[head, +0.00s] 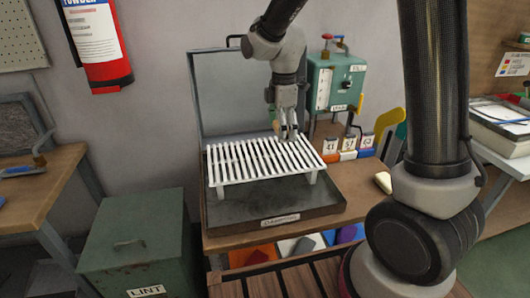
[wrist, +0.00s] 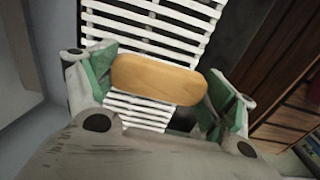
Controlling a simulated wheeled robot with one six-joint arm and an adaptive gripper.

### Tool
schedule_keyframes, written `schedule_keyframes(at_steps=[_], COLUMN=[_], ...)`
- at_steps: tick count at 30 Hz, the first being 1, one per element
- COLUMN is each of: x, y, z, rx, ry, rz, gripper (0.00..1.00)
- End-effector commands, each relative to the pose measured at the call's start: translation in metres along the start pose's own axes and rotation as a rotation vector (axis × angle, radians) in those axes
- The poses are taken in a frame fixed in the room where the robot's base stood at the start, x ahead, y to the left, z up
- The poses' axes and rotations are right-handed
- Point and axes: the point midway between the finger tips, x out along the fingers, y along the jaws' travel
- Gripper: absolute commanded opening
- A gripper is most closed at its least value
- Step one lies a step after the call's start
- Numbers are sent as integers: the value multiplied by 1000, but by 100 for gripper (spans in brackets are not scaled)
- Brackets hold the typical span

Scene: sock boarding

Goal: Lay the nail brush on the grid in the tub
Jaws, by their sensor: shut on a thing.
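The nail brush (wrist: 157,80) shows in the wrist view as an oval, light wooden back. My gripper (wrist: 157,92) is shut on it, with a green-padded finger at each end. In the head view my gripper (head: 288,132) points down over the far right part of the white slatted grid (head: 265,160), which also shows behind the brush in the wrist view (wrist: 150,40). The grid stands on short legs in the dark tub (head: 272,222), whose lid is open at the back. The brush's underside is hidden, and I cannot tell whether it touches the grid.
A green machine box (head: 334,82) stands behind the tub on the right, with several small numbered cards (head: 347,145) in front. A small cream object (head: 383,182) lies on the bench to the right. A green LINT bin (head: 138,245) stands at the lower left.

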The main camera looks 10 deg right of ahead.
Motion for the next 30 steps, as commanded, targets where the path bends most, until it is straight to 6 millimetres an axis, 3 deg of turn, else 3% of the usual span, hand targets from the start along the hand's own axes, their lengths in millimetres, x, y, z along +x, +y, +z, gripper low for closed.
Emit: schedule_keyframes(at_steps=[3, 16, 27, 28, 30], x=[25, 75, 80, 80, 80], y=[-1, 0, 0, 0, 0], z=[0, 0, 0, 0, 0], rx=[0, 0, 0, 0, 0], ry=[-2, -1, 0, 0, 0], rz=[-5, -3, -1, -1, -1], gripper=[60, 60, 60, 89, 100])
